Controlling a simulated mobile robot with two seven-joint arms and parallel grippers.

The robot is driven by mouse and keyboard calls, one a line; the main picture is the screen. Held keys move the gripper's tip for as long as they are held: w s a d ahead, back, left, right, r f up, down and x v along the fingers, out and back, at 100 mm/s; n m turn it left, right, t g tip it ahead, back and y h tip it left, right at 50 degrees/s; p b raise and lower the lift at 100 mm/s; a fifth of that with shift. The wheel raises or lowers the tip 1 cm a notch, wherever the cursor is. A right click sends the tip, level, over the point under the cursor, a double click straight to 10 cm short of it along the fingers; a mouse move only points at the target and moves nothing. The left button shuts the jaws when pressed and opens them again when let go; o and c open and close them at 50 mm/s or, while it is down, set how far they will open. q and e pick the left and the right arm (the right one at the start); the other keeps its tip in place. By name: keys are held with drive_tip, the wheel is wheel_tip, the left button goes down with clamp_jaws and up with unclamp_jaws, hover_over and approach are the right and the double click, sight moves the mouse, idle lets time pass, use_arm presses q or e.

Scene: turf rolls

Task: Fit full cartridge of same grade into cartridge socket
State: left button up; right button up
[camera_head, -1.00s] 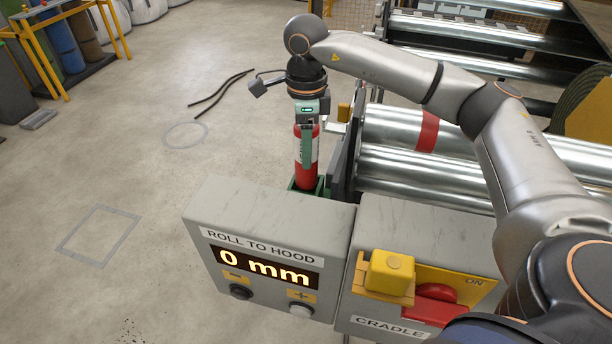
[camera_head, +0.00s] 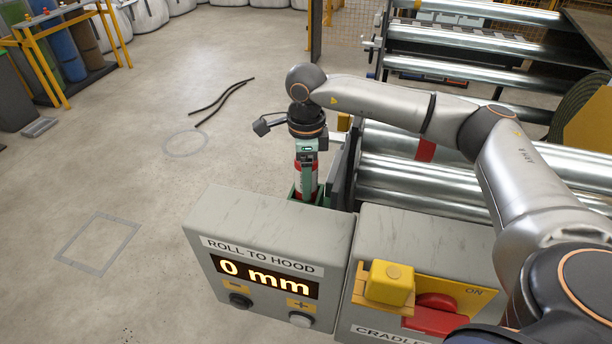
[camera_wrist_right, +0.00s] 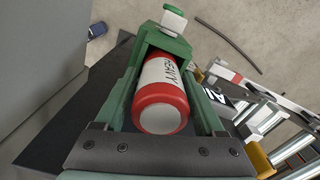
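The cartridge (camera_head: 307,182) is red with a white label and stands upright at the green socket (camera_head: 294,195) behind the grey console. In the right wrist view the cartridge (camera_wrist_right: 160,105) reads "HEAVY" and lies between green fingers. My right gripper (camera_head: 307,165) points down and looks shut on its upper part. The cartridge's lower end is hidden by the socket, so I cannot tell how deep it sits. My left gripper is not in view.
The console with the "0 mm" display (camera_head: 265,277) stands directly in front of the socket. Steel rollers (camera_head: 420,185) lie close to the right. A yellow block and red button (camera_head: 437,302) are on the cradle panel. Open floor is at left.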

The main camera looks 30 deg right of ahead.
drive_tip(key=shift+o, duration=1.1)
drive_tip(key=shift+r, duration=0.15)
wheel_tip(320, 180, up, 12)
drive_tip(key=shift+r, duration=0.1)
